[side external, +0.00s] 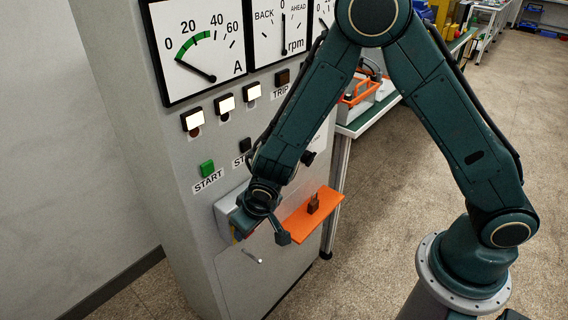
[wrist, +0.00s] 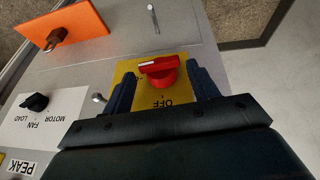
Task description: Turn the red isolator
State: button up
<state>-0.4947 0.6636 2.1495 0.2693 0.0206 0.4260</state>
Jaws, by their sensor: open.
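The red isolator (wrist: 160,70) is a red rotary knob with a white mark on its handle, on a yellow plate (wrist: 124,70) lettered OFF. In the wrist view it sits between the two dark fingers of my gripper (wrist: 162,88), with gaps on both sides. My gripper is open and faces the panel. In the side view my gripper (side external: 262,222) is at the front of the grey cabinet, low down, and my wrist hides the knob there. I cannot tell from the pictures how deep the fingers reach around the knob.
An orange shelf (side external: 300,222) with a padlock (side external: 313,203) on it juts out right of my gripper. A black MOTOR/FAN LOAD selector (wrist: 36,102) and a small metal handle (side external: 253,257) are nearby. The green START button (side external: 207,168) is above.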

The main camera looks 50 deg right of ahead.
jog(key=shift+x, duration=1.15)
jog(key=c, duration=0.7)
jog(key=shift+c, duration=0.2)
jog(key=shift+y, duration=0.7)
jog(key=o, duration=0.7)
jog(key=shift+o, duration=0.2)
